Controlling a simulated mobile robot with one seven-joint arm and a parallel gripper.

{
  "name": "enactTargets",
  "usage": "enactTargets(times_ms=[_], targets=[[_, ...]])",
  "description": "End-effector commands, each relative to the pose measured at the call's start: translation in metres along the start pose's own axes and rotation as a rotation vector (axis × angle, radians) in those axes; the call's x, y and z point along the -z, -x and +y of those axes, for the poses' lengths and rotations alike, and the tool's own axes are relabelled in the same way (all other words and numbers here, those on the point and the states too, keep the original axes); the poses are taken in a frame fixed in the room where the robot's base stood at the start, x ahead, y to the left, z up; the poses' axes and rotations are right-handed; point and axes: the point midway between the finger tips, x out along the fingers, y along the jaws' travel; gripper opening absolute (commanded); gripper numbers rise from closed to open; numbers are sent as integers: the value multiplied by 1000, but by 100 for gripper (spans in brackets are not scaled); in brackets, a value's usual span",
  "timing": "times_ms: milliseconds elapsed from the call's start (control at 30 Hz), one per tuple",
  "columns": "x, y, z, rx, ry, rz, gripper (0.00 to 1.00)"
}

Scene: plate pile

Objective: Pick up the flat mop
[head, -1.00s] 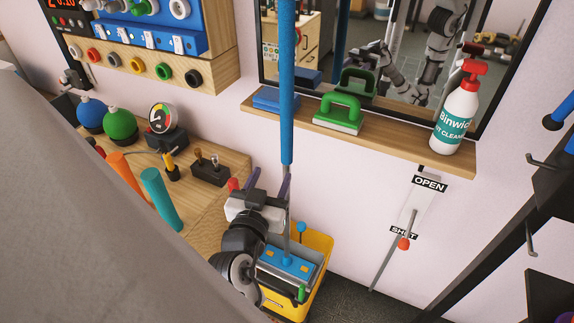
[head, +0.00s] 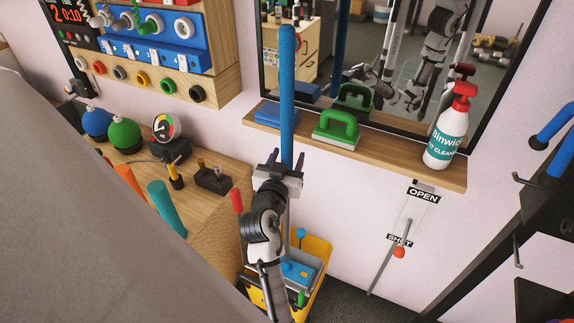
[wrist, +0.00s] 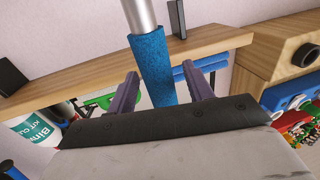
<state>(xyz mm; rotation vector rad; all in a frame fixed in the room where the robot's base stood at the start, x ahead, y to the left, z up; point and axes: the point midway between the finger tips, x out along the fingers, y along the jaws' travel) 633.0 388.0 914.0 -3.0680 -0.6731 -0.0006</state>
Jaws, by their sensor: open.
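The flat mop stands upright, its long blue handle grip (head: 287,95) running down to a thinner grey pole. Its blue head (head: 299,272) rests in the yellow bucket (head: 318,246). My gripper (head: 285,158) is open near the lower end of the blue grip. In the wrist view, the blue grip (wrist: 152,62) shows between the two purple fingers of my gripper (wrist: 160,72), with the metal pole (wrist: 139,14) at the top. The fingers look apart from the grip. My arm hides part of the pole and bucket.
A wooden shelf (head: 395,160) under the mirror holds a green-handled scrubber (head: 338,130), a blue sponge (head: 276,115) and a spray bottle (head: 447,138). A wooden bench (head: 215,205) with coloured tools is at left. A lever panel (head: 408,215) is on the wall at right.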

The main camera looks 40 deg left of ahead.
Motion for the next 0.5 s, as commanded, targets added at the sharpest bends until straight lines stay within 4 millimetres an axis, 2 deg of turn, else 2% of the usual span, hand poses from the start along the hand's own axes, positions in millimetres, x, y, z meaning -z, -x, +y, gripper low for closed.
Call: enactTargets(times_ms=[200,500], targets=[[-1,0,0,1,0,0,50],[-1,0,0,1,0,-1,11]])
